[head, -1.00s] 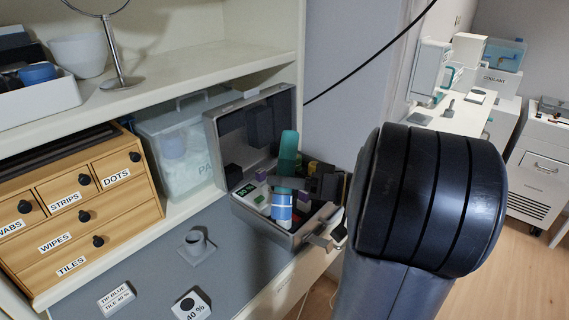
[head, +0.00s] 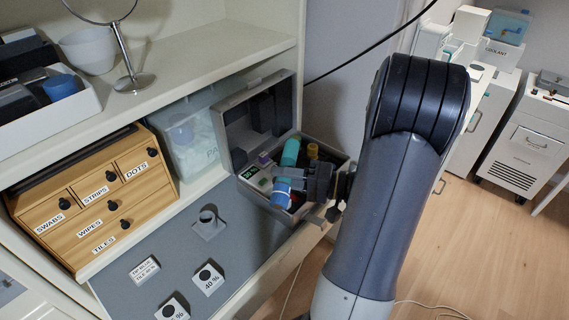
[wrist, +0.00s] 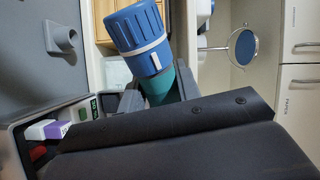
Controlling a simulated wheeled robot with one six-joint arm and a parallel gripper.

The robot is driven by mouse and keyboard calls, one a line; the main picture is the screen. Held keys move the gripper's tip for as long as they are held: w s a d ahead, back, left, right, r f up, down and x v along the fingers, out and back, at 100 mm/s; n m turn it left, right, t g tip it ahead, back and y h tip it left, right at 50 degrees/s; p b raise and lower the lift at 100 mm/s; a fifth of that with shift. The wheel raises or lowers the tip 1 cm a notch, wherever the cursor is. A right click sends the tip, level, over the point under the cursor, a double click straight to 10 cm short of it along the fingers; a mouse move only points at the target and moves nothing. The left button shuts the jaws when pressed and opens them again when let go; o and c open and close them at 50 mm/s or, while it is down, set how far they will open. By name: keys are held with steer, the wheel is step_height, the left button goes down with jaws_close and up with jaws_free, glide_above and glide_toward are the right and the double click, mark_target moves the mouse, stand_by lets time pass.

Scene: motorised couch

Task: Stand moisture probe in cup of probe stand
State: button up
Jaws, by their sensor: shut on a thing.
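The moisture probe, a cylinder with a blue, white-banded end (head: 281,193) and a teal body, is at the open grey case in the head view. My gripper (head: 300,185) is shut on it, reaching in from the right. In the wrist view the probe (wrist: 140,38) leans between the fingers (wrist: 158,90), blue end outward, teal part gripped; its far end is hidden. I cannot tell whether it touches the case. The probe stand (head: 208,223), a grey plate with a small round cup, stands on the grey mat left of the case; it also shows in the wrist view (wrist: 62,38). Its cup looks empty.
The case (head: 252,190) holds other items, including a teal cylinder (head: 290,152); its raised lid (head: 258,110) stands behind. Labelled tiles (head: 207,279) lie in front of the stand. A wooden drawer unit (head: 95,205) is at left, under a shelf (head: 200,62).

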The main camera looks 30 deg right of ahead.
mark_target(286, 165)
steer(key=r+m+p, duration=0.1)
steer(key=m+p, duration=0.1)
steer(key=p, duration=0.2)
steer(key=shift+r+m+p, duration=0.15)
steer(key=shift+m+p, duration=0.25)
steer(key=m+p, duration=0.2)
steer(key=m, duration=0.2)
steer(key=shift+r, duration=0.2)
steer(key=m+p, duration=0.1)
steer(key=m, duration=0.1)
steer(key=m+p, duration=0.1)
steer(key=p, duration=0.1)
steer(key=shift+w+d+r+m, duration=0.1)
steer(key=shift+r+m, duration=0.2)
steer(key=shift+m, duration=0.1)
steer(key=shift+w+d+f+m, duration=0.1)
steer(key=shift+f+m, duration=0.05)
steer(key=shift+m, duration=0.95)
steer(key=m, duration=0.4)
steer(key=shift+w+d+r, duration=0.2)
steer(key=shift+w, duration=0.05)
steer(key=shift+w+d+m, duration=0.1)
steer(key=shift+w+m, duration=0.05)
steer(key=shift+m, duration=0.85)
steer(key=shift+w+d+m, duration=0.1)
steer(key=shift+m, duration=0.9)
